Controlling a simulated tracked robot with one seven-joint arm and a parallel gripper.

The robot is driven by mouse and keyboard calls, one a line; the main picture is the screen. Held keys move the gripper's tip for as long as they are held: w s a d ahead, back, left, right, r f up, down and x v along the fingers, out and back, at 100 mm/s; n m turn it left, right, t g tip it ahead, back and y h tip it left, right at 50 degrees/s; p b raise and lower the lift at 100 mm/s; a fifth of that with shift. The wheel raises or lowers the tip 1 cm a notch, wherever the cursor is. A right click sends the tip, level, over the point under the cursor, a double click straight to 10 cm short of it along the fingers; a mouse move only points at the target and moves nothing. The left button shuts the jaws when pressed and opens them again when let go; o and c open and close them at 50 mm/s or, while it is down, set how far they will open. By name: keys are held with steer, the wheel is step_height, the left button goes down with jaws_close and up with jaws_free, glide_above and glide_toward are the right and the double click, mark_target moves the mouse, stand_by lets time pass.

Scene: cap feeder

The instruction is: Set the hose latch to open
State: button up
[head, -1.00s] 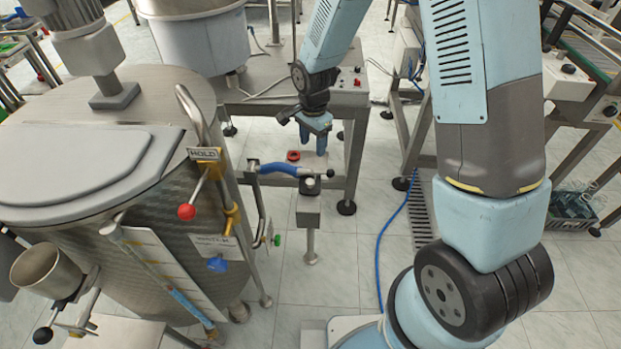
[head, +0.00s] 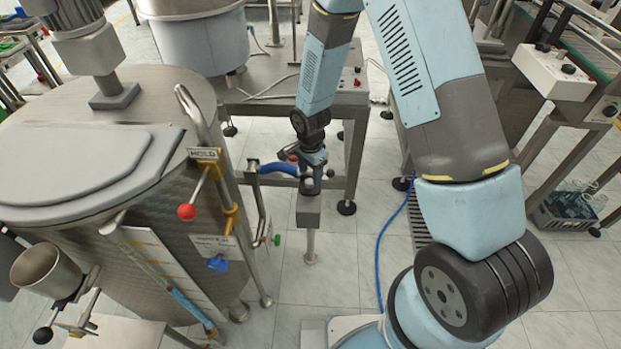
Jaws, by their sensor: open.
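A blue hose (head: 277,168) runs from the pipe on the tank's side toward a short grey post (head: 308,213). The hose latch appears to be the small dark fitting at the top of this post; my gripper covers most of it, so its setting cannot be told. My gripper (head: 312,182) points down at the post top, at the hose's right end. Its jaws are open. Whether they touch or surround the latch cannot be told at this size.
The steel tank (head: 110,210) stands at the left, with a red-knobbed lever (head: 187,211) by a HOLD plate (head: 203,153) and a blue tag (head: 218,263). A steel table (head: 270,95) stands behind the post. Tiled floor is clear in front of it.

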mark_target(310, 181)
steer(key=shift+f, duration=1.6)
jaws_close()
